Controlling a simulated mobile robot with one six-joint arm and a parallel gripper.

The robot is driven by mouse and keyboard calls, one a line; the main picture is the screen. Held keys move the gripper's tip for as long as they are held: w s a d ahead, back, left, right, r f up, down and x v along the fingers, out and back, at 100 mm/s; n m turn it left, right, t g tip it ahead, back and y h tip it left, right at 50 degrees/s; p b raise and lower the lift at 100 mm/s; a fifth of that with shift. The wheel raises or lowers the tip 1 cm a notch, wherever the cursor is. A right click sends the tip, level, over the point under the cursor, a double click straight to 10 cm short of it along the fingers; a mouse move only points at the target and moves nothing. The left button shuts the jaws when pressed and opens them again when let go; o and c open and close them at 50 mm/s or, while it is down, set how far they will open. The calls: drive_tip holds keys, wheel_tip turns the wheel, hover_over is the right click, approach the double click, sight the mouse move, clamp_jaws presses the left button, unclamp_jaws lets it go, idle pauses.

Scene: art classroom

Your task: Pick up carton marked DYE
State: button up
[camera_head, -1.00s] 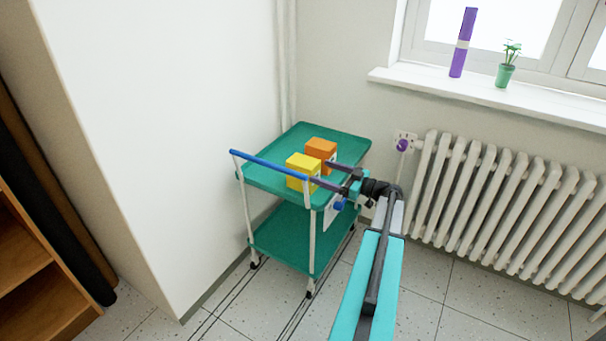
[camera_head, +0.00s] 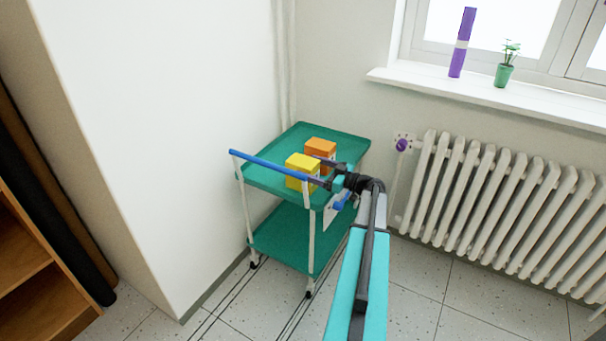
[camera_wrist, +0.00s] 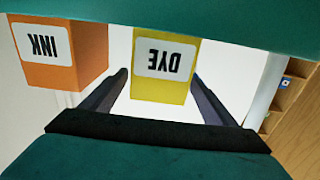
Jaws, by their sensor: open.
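The yellow carton (camera_head: 302,165) stands on the top shelf of the teal cart. In the wrist view the yellow carton (camera_wrist: 165,78) appears upside down, with a white label reading DYE. My gripper (camera_head: 321,173) is at the right side of the carton, at about its height. In the wrist view my open gripper (camera_wrist: 160,77) has one finger on each side of the carton's outline, with gaps visible. I cannot tell how far the fingers reach along the carton.
An orange carton marked INK (camera_head: 320,146) stands close behind the yellow one, and its label shows in the wrist view (camera_wrist: 45,45). The cart (camera_head: 285,145) has a blue handle bar (camera_head: 268,164) at its front left. A radiator (camera_head: 500,200) and wall stand to the right.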

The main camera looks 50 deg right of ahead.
sight(303, 163)
drive_tip(key=shift+x, duration=1.9)
drive_tip(key=shift+d+r, duration=0.1)
drive_tip(key=c, duration=1.5)
drive_tip(key=shift+r, duration=0.1)
drive_tip(key=shift+r, duration=4.95)
